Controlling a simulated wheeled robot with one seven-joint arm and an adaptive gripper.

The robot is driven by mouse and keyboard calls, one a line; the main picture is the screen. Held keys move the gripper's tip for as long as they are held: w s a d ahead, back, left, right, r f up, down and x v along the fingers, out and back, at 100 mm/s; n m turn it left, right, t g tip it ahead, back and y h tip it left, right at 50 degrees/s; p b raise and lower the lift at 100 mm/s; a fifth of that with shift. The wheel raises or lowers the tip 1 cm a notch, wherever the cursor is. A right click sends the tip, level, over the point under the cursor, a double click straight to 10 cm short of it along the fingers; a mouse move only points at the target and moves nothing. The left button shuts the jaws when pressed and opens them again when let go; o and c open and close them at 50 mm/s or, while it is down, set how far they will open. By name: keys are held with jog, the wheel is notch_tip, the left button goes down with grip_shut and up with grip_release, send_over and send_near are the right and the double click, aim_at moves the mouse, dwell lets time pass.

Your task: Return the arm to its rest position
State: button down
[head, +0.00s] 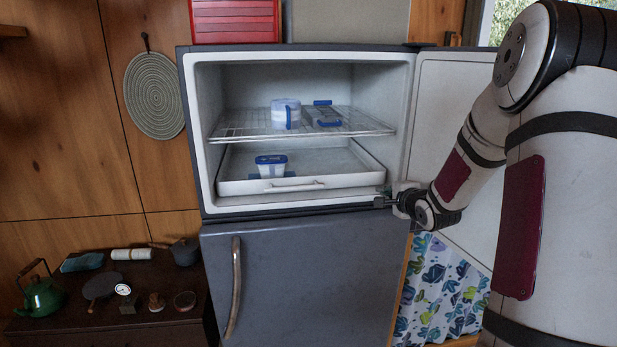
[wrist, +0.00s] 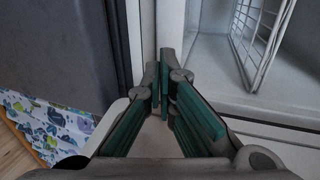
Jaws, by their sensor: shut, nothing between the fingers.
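My gripper (head: 386,201) is at the lower right corner of the open upper fridge compartment, close to its front edge. It also shows in the wrist view (wrist: 163,88), with its teal-padded fingers together and nothing between them. I cannot tell whether it touches the compartment's edge. My arm reaches in from the right of the head view, in front of the opened door (head: 455,95). The fridge (head: 300,275) is grey, with its lower door shut.
A wire shelf (head: 245,131) holds clear containers with blue clips (head: 287,113). A pulled-out white drawer (head: 240,187) below holds another container (head: 271,167). A dark cabinet (head: 160,335) at left bears a green kettle (head: 42,298) and several small items. A patterned curtain (head: 440,295) hangs at right.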

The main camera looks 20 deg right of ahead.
jog(key=s+a+r+n+g, duration=0.35)
jog(key=s+a+n, duration=0.25)
jog(key=a, duration=0.4)
jog(key=s+a+r+n+g, duration=0.2)
jog(key=s+a+r+n, duration=0.35)
jog(key=a, duration=0.35)
jog(key=s+a+n+g+y, duration=0.1)
jog(key=s+a+n, duration=0.2)
jog(key=s, duration=0.4)
jog(key=s+a+f+n+g+y, duration=0.1)
jog(key=s+a+n, duration=0.2)
jog(key=s+a, duration=0.3)
jog(key=s+a+n+g+y, duration=0.2)
jog(key=s+a, duration=0.3)
jog(key=s, duration=0.5)
jog(key=shift+s+a+f+n, duration=0.2)
jog(key=shift+f+n, duration=0.15)
jog(key=shift+n, duration=0.5)
jog(key=shift+s, duration=0.1)
